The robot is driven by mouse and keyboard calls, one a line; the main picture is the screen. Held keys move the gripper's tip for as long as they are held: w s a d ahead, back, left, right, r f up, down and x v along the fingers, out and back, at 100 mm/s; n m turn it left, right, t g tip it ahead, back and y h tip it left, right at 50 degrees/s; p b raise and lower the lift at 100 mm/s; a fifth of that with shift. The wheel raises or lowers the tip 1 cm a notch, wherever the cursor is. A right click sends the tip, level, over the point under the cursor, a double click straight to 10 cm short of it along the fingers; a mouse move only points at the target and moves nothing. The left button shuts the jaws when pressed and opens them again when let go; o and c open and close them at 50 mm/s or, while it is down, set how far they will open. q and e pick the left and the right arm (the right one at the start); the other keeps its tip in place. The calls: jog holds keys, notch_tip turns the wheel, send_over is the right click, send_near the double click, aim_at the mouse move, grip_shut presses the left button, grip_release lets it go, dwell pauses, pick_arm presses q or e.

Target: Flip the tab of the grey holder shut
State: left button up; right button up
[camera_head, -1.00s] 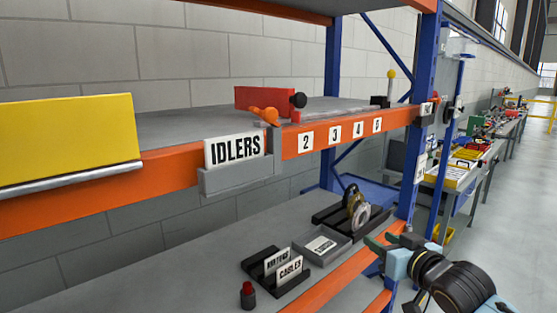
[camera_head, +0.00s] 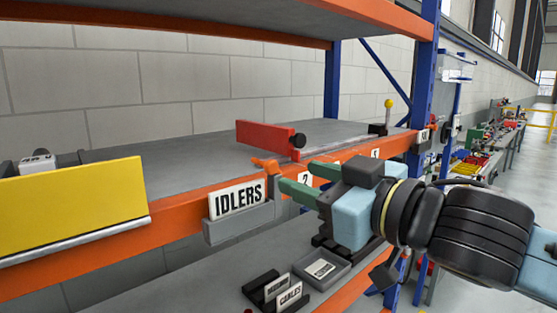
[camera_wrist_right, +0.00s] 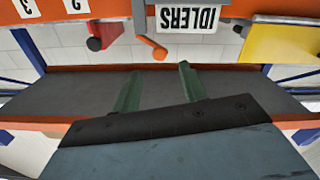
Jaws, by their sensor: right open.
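The grey holder (camera_head: 238,228) hangs on the front of the orange shelf beam, with a white IDLERS card (camera_head: 238,197) standing in it. Its orange tab (camera_head: 266,164) sticks up at the holder's right end, above the beam edge, and looks raised. The tab also shows in the right wrist view (camera_wrist_right: 150,47), beyond the fingertips. My right gripper (camera_head: 296,175) is open and empty, just right of the tab, with its green fingers pointing toward it. A gap seems to remain between fingers and tab. My left gripper is out of view.
A yellow panel (camera_head: 70,220) is on the beam at the left. Number labels run along the beam behind my gripper. A grey tray (camera_head: 322,270) and card holders stand on the lower shelf.

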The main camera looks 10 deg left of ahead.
aim_at(274, 167)
jog(key=p+x, duration=0.1)
jog(key=x, duration=0.5)
jog(key=shift+w+a, duration=0.2)
jog(key=shift+a, duration=0.05)
grip_shut()
